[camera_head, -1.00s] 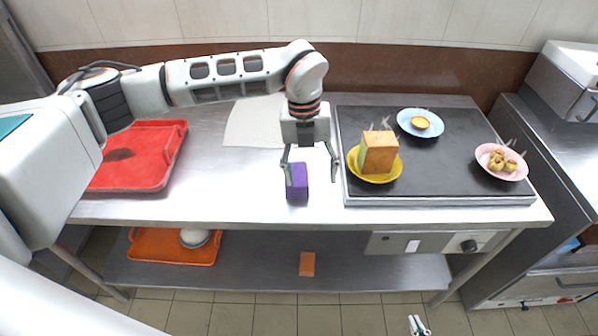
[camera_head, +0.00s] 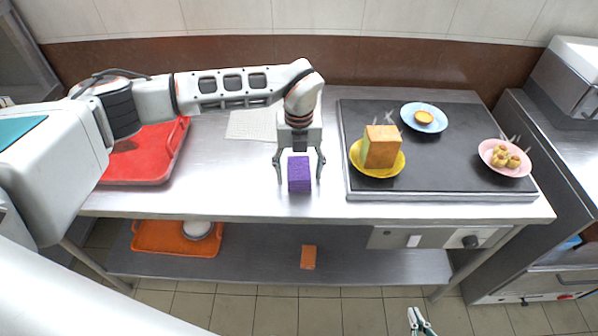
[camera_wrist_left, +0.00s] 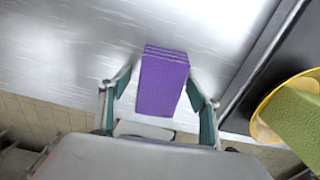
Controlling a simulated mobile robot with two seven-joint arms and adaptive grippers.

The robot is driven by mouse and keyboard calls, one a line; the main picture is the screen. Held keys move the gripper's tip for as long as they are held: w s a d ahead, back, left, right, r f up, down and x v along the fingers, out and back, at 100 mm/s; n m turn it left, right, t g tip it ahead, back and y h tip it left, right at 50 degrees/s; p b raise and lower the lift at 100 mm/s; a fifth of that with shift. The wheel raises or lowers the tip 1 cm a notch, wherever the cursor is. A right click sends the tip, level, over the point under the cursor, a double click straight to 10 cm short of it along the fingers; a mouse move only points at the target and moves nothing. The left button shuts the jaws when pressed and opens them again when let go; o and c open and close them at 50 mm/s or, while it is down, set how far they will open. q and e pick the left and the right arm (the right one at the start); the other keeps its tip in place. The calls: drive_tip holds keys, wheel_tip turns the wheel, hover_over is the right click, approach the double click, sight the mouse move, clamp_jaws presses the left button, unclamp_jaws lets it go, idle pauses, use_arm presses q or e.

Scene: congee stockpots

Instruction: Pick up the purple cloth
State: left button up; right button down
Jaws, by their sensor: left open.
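The purple cloth (camera_head: 299,175) is a folded block standing on the steel table near its front edge. In the left wrist view the purple cloth (camera_wrist_left: 162,82) lies just beyond and between the spread fingers. My left gripper (camera_head: 299,178) is open, with one finger on each side of the cloth, and it holds nothing. It also shows in the left wrist view (camera_wrist_left: 158,105), with a gap beside each finger. My right gripper (camera_head: 421,322) shows only in part at the bottom edge.
A dark griddle (camera_head: 450,130) is right of the cloth, bearing a yellow plate (camera_head: 376,172) with a bread block (camera_head: 381,147), a blue plate (camera_head: 408,113) and a pink plate (camera_head: 484,148). A red tray (camera_head: 140,180) is left. A pale mat (camera_head: 250,126) lies behind. Table between tray and cloth is clear.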

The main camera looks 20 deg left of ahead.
sight(298, 167)
use_arm(q)
drive_tip(key=c, duration=1.2)
drive_tip(key=shift+r, duration=0.1)
wheel_tip(298, 167, up, 20)
drive_tip(key=o, duration=0.4)
drive_tip(key=shift+a, duration=0.1)
drive_tip(key=shift+c, duration=1.3)
